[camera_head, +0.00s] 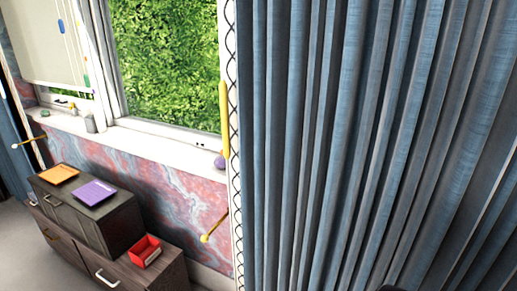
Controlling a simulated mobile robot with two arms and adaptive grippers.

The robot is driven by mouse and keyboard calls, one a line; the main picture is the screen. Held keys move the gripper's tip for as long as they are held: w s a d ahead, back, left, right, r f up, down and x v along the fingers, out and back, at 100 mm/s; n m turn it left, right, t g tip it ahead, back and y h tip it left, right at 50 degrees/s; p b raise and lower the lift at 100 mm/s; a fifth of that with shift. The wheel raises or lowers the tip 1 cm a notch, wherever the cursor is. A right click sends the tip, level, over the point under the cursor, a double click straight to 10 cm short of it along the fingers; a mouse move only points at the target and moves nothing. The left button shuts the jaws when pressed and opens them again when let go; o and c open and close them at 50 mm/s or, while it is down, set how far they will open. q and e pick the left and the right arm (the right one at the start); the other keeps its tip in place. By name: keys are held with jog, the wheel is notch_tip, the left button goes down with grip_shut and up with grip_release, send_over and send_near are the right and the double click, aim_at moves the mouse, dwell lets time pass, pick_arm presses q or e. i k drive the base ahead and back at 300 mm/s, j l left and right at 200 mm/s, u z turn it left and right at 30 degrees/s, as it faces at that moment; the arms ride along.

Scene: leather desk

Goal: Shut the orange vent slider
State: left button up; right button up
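No orange vent slider can be made out with certainty. A small coloured strip (87,82) with an orange-looking part sits on the white window frame at the left; it is too small to tell whether it is the slider or how it is set. A longer yellow bar (224,118) stands upright along the edge of the blue curtain. Neither of my grippers shows in the head view.
A blue curtain (350,140) fills the right half. A window sill (165,147) holds a purple ball (219,162).

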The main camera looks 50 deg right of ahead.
aim_at(218, 149)
jog(key=z, duration=1.2)
jog(key=i+j, duration=0.1)
jog(key=j, duration=0.15)
jog(key=i+j, duration=0.1)
jog(key=j, duration=0.15)
jog(key=z, duration=0.05)
